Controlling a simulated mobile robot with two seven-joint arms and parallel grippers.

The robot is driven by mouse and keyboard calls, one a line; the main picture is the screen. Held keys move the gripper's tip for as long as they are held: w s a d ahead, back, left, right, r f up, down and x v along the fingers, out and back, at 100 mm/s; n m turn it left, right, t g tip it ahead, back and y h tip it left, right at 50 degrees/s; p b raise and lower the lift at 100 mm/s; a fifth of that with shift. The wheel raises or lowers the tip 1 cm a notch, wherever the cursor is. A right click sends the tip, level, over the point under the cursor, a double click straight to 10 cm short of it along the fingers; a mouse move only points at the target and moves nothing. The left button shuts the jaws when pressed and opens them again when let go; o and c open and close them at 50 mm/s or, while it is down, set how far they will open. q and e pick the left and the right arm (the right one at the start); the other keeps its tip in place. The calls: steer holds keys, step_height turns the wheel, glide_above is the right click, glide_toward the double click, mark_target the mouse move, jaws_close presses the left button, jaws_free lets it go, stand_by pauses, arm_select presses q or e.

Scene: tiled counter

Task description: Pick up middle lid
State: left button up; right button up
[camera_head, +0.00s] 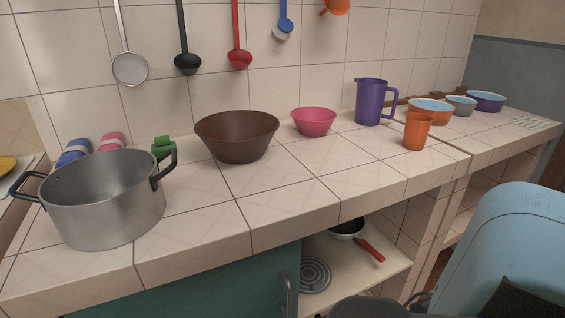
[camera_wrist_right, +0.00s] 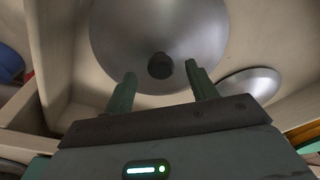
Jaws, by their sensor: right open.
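A large round silver lid (camera_wrist_right: 160,25) fills the top middle of the right wrist view. Its dark knob (camera_wrist_right: 160,66) faces my wrist camera. My right gripper (camera_wrist_right: 160,71) is open, with one fingertip on each side of the knob in the picture and gaps on both sides. I cannot tell how far the fingertips are from the lid in depth. My right gripper's fingers and the lids cannot be made out in the head view. My left gripper is in neither view.
Pale walls of a compartment close in around the lids, with a divider (camera_wrist_right: 50,60) at the left. In the head view, a shelf under the counter holds a red-handled pan (camera_head: 348,230) and a ringed grey disc (camera_head: 314,275). A steel pot (camera_head: 105,215) stands on the counter.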

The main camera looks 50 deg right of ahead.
steer(key=shift+w+a+f, duration=0.1)
steer(key=shift+w+f, duration=0.05)
steer(key=shift+f, duration=0.7)
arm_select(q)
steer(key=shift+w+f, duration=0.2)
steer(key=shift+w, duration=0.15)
arm_select(e)
jaws_close()
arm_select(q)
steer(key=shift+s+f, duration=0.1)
arm_select(e)
steer(key=shift+r, duration=0.1)
